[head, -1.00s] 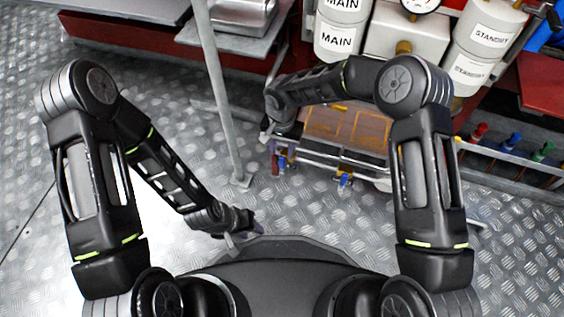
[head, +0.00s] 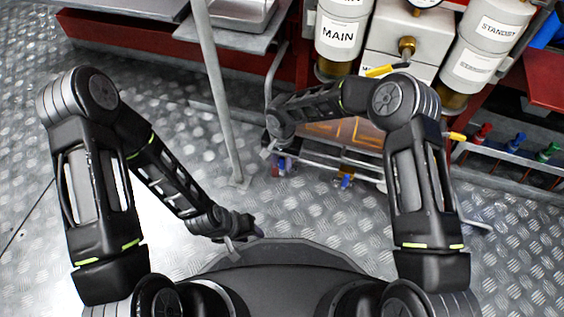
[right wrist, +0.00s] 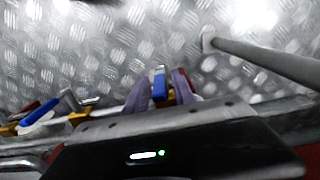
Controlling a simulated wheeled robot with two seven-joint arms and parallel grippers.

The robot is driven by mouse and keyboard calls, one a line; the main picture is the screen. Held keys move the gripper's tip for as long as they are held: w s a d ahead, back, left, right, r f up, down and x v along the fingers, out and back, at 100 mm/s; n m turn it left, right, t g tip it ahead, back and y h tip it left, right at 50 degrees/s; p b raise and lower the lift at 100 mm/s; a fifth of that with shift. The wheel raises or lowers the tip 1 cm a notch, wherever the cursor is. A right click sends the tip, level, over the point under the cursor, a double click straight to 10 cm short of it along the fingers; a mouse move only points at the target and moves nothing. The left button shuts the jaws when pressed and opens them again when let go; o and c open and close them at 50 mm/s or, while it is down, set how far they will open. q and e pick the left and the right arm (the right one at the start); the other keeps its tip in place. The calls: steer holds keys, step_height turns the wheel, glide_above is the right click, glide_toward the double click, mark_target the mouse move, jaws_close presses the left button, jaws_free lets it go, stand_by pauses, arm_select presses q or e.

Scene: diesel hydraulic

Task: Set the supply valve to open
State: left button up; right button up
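Small valves with blue handles sit low on the front of the equipment. One blue handle (head: 281,168) is just below my right gripper (head: 269,149) in the head view, and a second blue handle (head: 345,181) is farther right. In the right wrist view, my right gripper (right wrist: 161,92) has its two fingers apart, with a blue handle (right wrist: 160,82) on a brass-coloured body between them. I cannot tell whether they touch it. No readable label shows which valve is the supply valve. My left gripper (head: 240,243) hangs low and away from the equipment; its finger gap is unclear.
A grey post (head: 222,110) stands left of my right gripper. Another blue-handled valve (right wrist: 42,112) shows at left in the wrist view. The plate floor (head: 130,95) is clear at left.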

jaws_close()
stand_by(1.1)
